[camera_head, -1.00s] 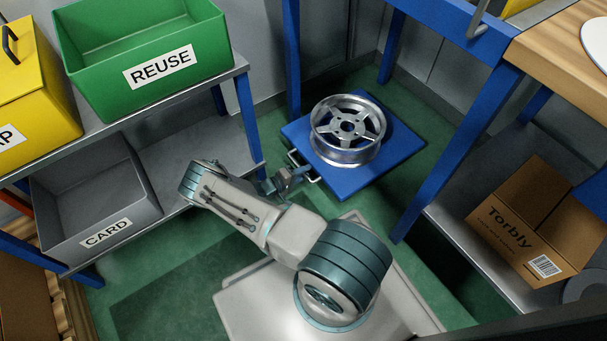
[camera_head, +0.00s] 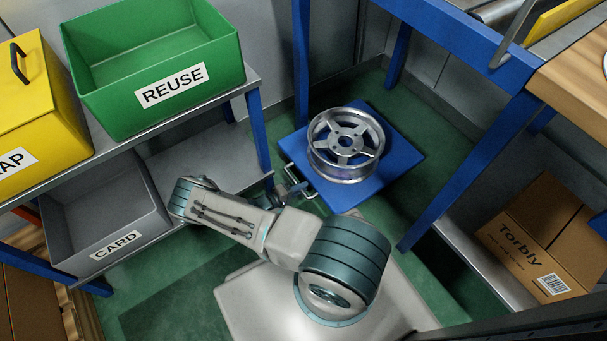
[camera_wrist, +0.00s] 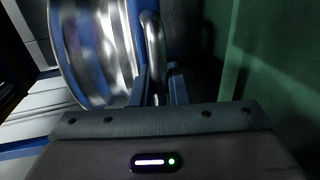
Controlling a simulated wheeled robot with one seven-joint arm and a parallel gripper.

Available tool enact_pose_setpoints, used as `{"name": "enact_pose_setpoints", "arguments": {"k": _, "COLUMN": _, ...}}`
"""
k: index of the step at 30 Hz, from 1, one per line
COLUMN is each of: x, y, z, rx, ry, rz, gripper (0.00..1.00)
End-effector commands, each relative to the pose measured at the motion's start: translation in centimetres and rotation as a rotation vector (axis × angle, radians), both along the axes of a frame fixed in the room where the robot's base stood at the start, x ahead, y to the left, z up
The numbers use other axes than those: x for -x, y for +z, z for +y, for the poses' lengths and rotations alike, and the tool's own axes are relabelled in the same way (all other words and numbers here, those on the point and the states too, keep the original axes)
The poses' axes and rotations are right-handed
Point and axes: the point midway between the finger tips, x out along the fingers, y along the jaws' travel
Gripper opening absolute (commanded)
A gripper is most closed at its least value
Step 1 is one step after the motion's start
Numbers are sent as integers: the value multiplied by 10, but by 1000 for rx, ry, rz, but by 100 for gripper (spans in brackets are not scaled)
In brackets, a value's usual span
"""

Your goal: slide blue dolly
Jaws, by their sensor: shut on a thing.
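The blue dolly (camera_head: 393,172) is a flat square platform on the green floor, between the shelf legs and the workbench leg. A silver spoked wheel (camera_head: 346,145) lies flat on it. A metal handle (camera_head: 290,175) sticks out from its left edge. My gripper (camera_head: 300,188) is shut on this handle, with my arm reaching over from the left. In the wrist view, the bright handle bar (camera_wrist: 153,50) runs down to the jaws, and the wheel (camera_wrist: 95,50) shows blurred beside it. The jaw tips (camera_wrist: 152,92) are dark there, and the dolly's wheels are hidden.
A shelf unit at left bears a green REUSE bin (camera_head: 155,75), a yellow bin (camera_head: 40,110) and a grey CARD bin (camera_head: 105,215). A workbench leg (camera_head: 465,175) stands close right of the dolly. A Torbly carton (camera_head: 540,240) sits at right. Green floor shows at lower left.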

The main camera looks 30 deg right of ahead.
Motion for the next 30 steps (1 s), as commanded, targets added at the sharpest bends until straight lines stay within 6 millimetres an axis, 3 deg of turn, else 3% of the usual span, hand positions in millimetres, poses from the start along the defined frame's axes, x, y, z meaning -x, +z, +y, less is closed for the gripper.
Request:
{"name": "enact_pose_setpoints", "arguments": {"k": 3, "x": -1, "y": -2, "z": 24, "rx": -5, "ry": 8, "rz": -4, "gripper": 0}}
{"name": "enact_pose_setpoints", "arguments": {"k": 6, "x": 0, "y": -2, "z": 32, "rx": -4, "ry": 9, "rz": -5, "gripper": 0}}
{"name": "enact_pose_setpoints", "arguments": {"k": 16, "x": 0, "y": -1, "z": 34, "rx": -4, "ry": 6, "rz": -3, "gripper": 0}}
{"name": "enact_pose_setpoints", "arguments": {"k": 17, "x": 0, "y": -1, "z": 34, "rx": -4, "ry": 6, "rz": -3, "gripper": 23}}
{"name": "enact_pose_setpoints", "arguments": {"k": 18, "x": 0, "y": -1, "z": 34, "rx": -4, "ry": 6, "rz": -3, "gripper": 33}}
{"name": "enact_pose_setpoints", "arguments": {"k": 30, "x": 1, "y": 2, "z": 41, "rx": -3, "ry": 5, "rz": -3, "gripper": 33}}
